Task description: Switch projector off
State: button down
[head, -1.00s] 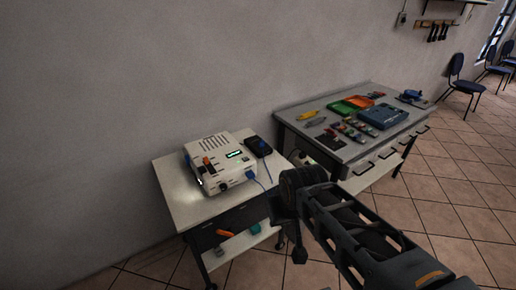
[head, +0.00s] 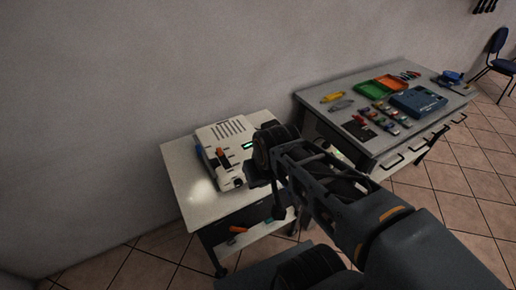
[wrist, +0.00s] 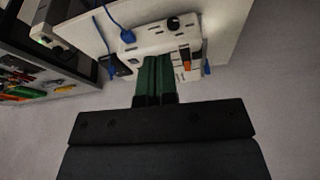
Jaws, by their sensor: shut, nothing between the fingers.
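The white projector (head: 217,150) sits on a small white-topped cart (head: 190,192) against the wall. It has top vents, an orange switch (head: 220,153) and a small lit green display (head: 247,145). In the wrist view the projector (wrist: 152,40) appears beyond the fingers, with its orange switch (wrist: 185,54), a black knob (wrist: 173,23) and a blue cable (wrist: 126,34). My gripper (wrist: 156,62) is shut and empty, its green fingers pointing at the projector and covering part of it. In the head view my arm hides the projector's right side, and the fingertips are not visible.
A larger workbench (head: 362,150) stands to the right, holding green and orange trays (head: 381,86), a blue case (head: 418,101) and small coloured items. An orange object (head: 238,229) lies on the cart's lower shelf. The wall is close behind the cart. Tiled floor is open at the right.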

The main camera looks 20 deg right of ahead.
jog(key=w+d+r+m+g+y+p, duration=0.15)
jog(key=w+m+y+p, duration=0.3)
jog(key=w+m, duration=0.45)
jog(key=w+d+f+m+t+y+p, duration=0.2)
jog(key=w+d+m, duration=0.6)
jog(key=w, duration=0.4)
notch_tip(320, 180, down, 2)
jog(key=shift+w+d+t+p, duration=0.2)
jog(key=shift+d+t+p, duration=0.4)
jog(key=shift+t+p, duration=0.35)
jog(key=shift+f, duration=0.1)
notch_tip(320, 180, down, 8)
jog(key=b, duration=0.5)
jog(key=shift+r, duration=0.25)
jog(key=shift+f+b, duration=0.55)
jog(key=shift+b, duration=0.25)
jog(key=shift+f+b, duration=0.25)
jog(key=shift+b, duration=0.05)
